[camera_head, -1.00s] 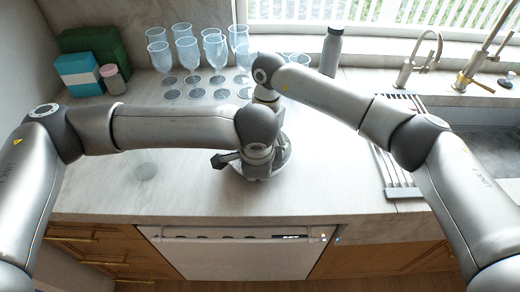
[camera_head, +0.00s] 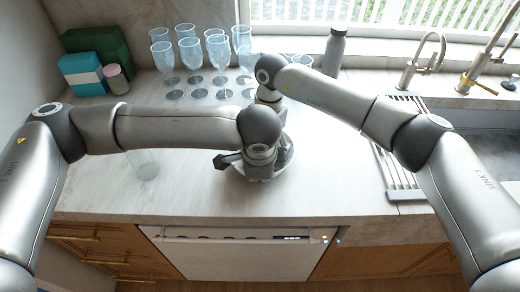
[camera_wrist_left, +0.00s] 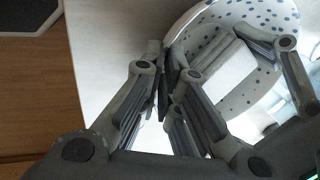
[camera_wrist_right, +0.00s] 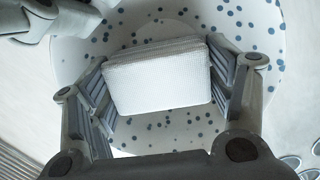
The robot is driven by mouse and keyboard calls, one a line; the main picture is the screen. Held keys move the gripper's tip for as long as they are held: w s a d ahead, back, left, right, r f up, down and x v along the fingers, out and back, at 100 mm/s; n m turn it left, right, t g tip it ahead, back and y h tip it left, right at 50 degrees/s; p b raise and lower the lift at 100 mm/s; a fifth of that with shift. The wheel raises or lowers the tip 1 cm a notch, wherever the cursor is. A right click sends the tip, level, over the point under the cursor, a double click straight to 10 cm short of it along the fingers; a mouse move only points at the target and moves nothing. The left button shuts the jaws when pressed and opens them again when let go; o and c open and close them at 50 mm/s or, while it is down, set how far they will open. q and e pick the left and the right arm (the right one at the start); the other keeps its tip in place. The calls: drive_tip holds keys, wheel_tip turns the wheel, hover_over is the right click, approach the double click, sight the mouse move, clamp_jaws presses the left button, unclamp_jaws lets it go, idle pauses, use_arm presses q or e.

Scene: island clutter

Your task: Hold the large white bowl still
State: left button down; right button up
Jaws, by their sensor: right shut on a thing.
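The large white bowl with blue dots (camera_wrist_left: 262,14) fills the upper right of the left wrist view. It also fills much of the right wrist view (camera_wrist_right: 245,32); in the head view my arms mostly hide it. My left gripper (camera_wrist_left: 169,72) is at the bowl's left rim, its fingers close together; whether they clamp the rim is unclear. My right gripper (camera_wrist_right: 160,88) is shut on a white textured block (camera_wrist_right: 158,78), like a sponge, and holds it over the bowl's inside.
Several upturned-looking glasses (camera_head: 190,52) stand at the back. A dark bottle (camera_head: 334,55) stands by the window. A drying rack (camera_head: 398,165) and a sink lie to the right. Green and blue boxes (camera_head: 82,75) and a jar (camera_head: 116,79) are at left.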

drive_tip(key=shift+w+a, duration=0.2)
drive_tip(key=shift+a, duration=0.55)
drive_tip(key=shift+d, duration=0.1)
drive_tip(key=shift+d+f, duration=0.1)
drive_tip(key=shift+d, duration=0.65)
drive_tip(key=shift+s+a, duration=0.35)
drive_tip(key=shift+a, duration=0.5)
